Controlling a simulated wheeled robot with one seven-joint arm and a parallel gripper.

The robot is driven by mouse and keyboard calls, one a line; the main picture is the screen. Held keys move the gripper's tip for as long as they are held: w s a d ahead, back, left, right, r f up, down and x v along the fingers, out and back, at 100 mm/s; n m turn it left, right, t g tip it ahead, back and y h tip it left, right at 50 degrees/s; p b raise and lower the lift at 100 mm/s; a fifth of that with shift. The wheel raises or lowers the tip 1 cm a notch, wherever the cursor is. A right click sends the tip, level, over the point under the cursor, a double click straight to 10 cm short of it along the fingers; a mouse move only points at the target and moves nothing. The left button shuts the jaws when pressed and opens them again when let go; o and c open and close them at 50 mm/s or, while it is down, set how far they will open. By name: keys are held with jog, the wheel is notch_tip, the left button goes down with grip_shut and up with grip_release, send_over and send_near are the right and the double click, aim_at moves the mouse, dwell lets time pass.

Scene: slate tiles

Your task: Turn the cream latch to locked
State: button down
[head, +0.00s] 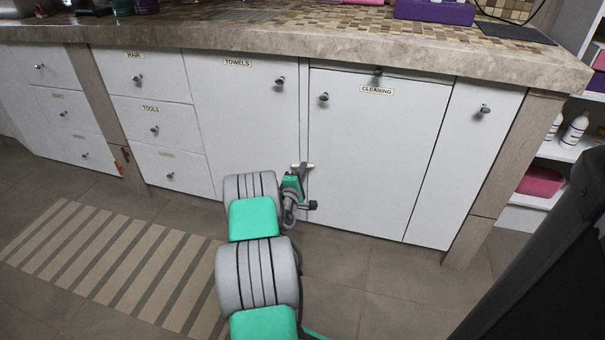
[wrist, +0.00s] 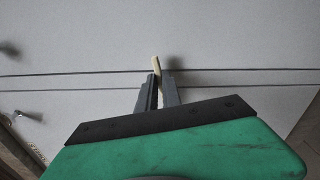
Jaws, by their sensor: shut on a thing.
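The cream latch (head: 310,165) is a small bar at the seam between the white TOWELS door (head: 240,115) and the white CLEANING door (head: 375,150), low on the cabinet front. It looks roughly level in the head view. My gripper (head: 302,168) reaches it from the front. In the wrist view my gripper (wrist: 159,88) is shut on the latch (wrist: 156,63), whose cream end sticks out past the dark fingertips. The rest of the latch is hidden by the fingers.
Drawers (head: 150,110) stand to the left and a narrow door (head: 465,155) to the right. A stone counter (head: 300,45) overhangs above. A striped rug (head: 110,265) lies on the tile floor at left. An open shelf (head: 560,150) with bottles is at far right.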

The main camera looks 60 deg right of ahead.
jog(key=shift+f+m+b, duration=0.15)
jog(key=shift+m+b, duration=0.35)
jog(key=shift+m, duration=0.7)
jog(key=c, duration=1.5)
grip_release()
jog(key=a, duration=0.2)
jog(key=s+a+p, duration=0.1)
jog(key=a, duration=0.2)
jog(key=a+p, duration=0.1)
jog(key=a, duration=0.1)
jog(key=shift+s+a, duration=0.15)
jog(key=shift+a, duration=0.2)
